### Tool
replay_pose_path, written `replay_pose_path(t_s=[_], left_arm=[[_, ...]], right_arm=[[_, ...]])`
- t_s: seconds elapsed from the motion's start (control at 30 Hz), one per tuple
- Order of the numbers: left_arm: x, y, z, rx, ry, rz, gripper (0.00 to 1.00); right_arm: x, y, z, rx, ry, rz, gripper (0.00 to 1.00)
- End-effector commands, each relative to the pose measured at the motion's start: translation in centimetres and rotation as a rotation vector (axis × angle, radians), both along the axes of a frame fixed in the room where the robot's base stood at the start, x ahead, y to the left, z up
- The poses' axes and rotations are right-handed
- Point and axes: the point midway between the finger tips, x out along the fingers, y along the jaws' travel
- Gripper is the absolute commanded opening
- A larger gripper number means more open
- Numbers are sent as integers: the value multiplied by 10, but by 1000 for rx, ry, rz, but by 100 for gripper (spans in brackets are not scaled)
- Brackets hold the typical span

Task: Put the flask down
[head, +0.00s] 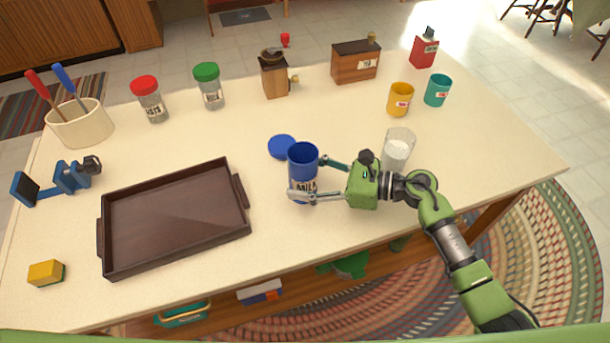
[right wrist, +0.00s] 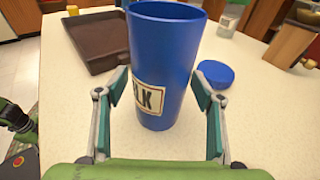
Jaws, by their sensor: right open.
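The flask is a blue, open-topped cylinder with a cream label reading "MILK" (head: 303,160). It stands upright on the cream table, right of the dark tray. It also fills the middle of the right wrist view (right wrist: 165,60). My right gripper (head: 309,179) is open, with one finger on each side of the flask. In the right wrist view its fingertips (right wrist: 160,88) are close beside the flask's wall; I cannot tell whether they touch it. A round blue lid (head: 282,147) lies on the table just behind the flask. My left gripper is not in view.
The dark tray (head: 175,220) is empty. A glass (head: 398,150) stands behind my right wrist, with yellow (head: 400,99) and teal (head: 437,90) cups farther back. Jars and a grinder (head: 274,78) line the back. Table right of my arm is clear.

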Motion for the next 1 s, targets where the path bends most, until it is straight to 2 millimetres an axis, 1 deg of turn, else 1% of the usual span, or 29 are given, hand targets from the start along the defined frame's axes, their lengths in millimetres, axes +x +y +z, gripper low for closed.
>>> replay_pose_path(t_s=[0.2, 0.4, 0.57, 1.0], left_arm=[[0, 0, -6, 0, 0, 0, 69], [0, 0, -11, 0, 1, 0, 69], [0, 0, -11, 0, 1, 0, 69], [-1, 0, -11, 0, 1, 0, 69]], right_arm=[[-10, -38, 5, -4, 0, -3, 62], [-19, -63, 11, -2, 0, -1, 62], [-21, -70, 14, -1, 0, 0, 62], [-21, -70, 15, 0, 0, -1, 62]])
